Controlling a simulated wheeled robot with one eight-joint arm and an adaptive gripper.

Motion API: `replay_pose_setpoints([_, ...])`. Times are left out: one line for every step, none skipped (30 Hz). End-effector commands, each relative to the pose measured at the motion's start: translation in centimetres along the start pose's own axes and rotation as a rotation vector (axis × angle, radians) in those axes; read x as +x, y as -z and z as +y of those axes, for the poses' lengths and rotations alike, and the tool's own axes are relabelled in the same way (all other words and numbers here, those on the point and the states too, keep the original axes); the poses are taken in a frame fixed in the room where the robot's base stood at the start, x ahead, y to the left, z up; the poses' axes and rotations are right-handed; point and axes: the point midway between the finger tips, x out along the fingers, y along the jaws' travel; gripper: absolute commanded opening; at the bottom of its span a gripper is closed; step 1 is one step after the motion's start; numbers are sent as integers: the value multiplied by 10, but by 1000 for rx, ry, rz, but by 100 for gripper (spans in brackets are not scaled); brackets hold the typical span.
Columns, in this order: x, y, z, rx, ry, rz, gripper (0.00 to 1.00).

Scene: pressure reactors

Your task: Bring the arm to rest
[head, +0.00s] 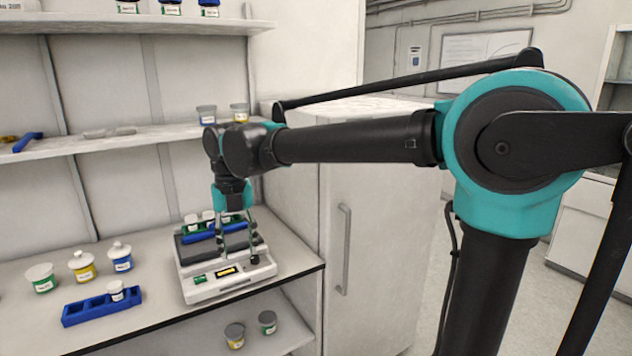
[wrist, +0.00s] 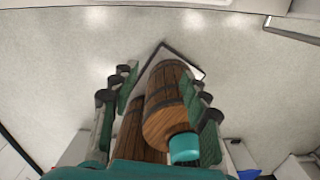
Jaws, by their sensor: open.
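My arm reaches across the head view from the right, with its teal elbow high and its forearm level toward the shelves. My gripper (head: 238,248) hangs downward at the forearm's end, in front of the white bench device (head: 230,287). Its fingers stand apart and overlap the device's front in this view; I cannot tell whether they touch it. In the wrist view my gripper (wrist: 160,85) shows green-padded fingers apart on both sides. Brown wood-textured cylinders with dark bands lie between them; I cannot tell what they are. I see nothing gripped.
A blue rack (head: 203,235) with several jars sits on the device. Another blue rack (head: 88,311) holds one jar, with several loose jars behind it. A shelf (head: 120,140) runs above. A white cabinet (head: 375,215) stands to the right; the floor beyond is clear.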

Motion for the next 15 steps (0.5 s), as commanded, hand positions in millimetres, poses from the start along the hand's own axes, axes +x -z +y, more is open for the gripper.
replay_pose_setpoints([0,0,0,0,0,0,46])
replay_pose_setpoints([0,0,0,0,0,0,46])
replay_pose_setpoints([2,-1,-4,25,-1,-2,46])
replay_pose_setpoints([3,-1,-6,44,-2,-4,46])
replay_pose_setpoints([4,-1,-9,64,-3,-6,46])
replay_pose_setpoints([6,-1,-12,88,-4,-8,46])
replay_pose_setpoints([7,-1,-15,109,-5,-10,46])
replay_pose_setpoints([9,-1,-18,131,-7,-12,46])
replay_pose_setpoints([11,-2,-21,160,-8,-14,46])
replay_pose_setpoints([12,-2,-24,182,-9,-16,46])
replay_pose_setpoints([14,-2,-27,206,-11,-18,46])
replay_pose_setpoints([17,-2,-32,244,-13,-22,46])
replay_pose_setpoints([18,-2,-36,272,-15,-24,46])
replay_pose_setpoints([20,-2,-40,301,-17,-27,46])
replay_pose_setpoints([24,-2,-46,348,-20,-31,46])
